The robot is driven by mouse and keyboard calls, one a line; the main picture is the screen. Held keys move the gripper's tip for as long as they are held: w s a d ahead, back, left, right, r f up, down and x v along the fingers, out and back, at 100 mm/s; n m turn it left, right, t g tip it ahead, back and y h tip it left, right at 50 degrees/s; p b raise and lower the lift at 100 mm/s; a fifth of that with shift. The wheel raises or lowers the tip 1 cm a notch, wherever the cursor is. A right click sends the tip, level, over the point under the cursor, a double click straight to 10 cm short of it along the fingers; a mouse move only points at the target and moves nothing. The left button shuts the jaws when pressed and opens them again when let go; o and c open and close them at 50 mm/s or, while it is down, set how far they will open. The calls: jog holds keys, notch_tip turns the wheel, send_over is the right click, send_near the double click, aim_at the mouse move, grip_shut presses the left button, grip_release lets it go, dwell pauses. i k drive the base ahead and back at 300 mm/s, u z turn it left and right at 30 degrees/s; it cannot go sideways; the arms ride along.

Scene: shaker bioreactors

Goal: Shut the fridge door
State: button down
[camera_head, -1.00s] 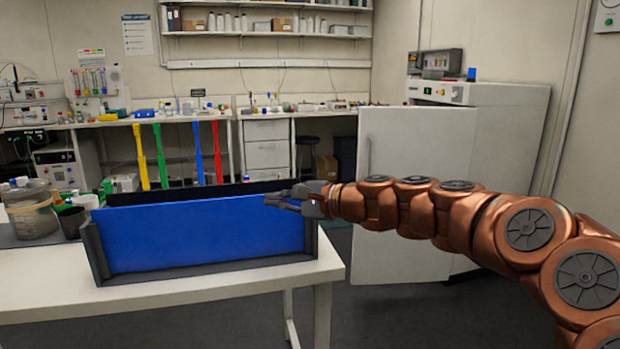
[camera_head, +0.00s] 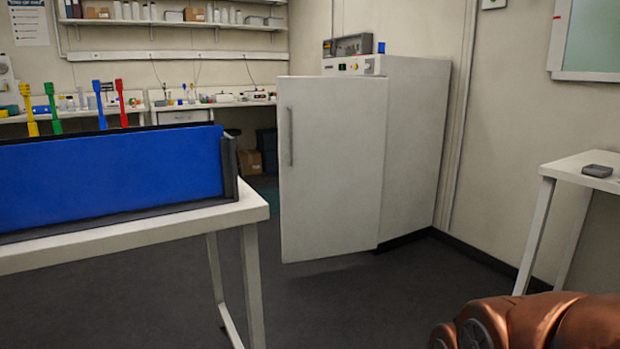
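The white fridge (camera_head: 415,150) stands against the back wall, right of the middle. Its door (camera_head: 335,170) is open and swung out toward me and to the left, with a long vertical handle (camera_head: 290,136) near its left edge. The fridge's inside is hidden behind the door. Only a copper-coloured part of my arm shows at the bottom right; my gripper is out of view. Nothing of mine touches the door.
A white table (camera_head: 255,206) with a blue-panelled rack (camera_head: 110,178) stands at the left. Another white table (camera_head: 565,168) with a small grey object is at the right. Dark floor (camera_head: 350,305) lies clear before the fridge. A device (camera_head: 347,46) sits on top of it.

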aim_at(332, 130)
jog(key=z, duration=0.25)
jog(key=k, duration=0.35)
jog(key=z, duration=0.75)
jog(key=i, duration=1.65)
jog(key=u, duration=0.9)
jog(key=i, duration=1.05)
jog(key=u, duration=1.35)
jog(key=i, duration=0.5)
jog(key=u, duration=0.4)
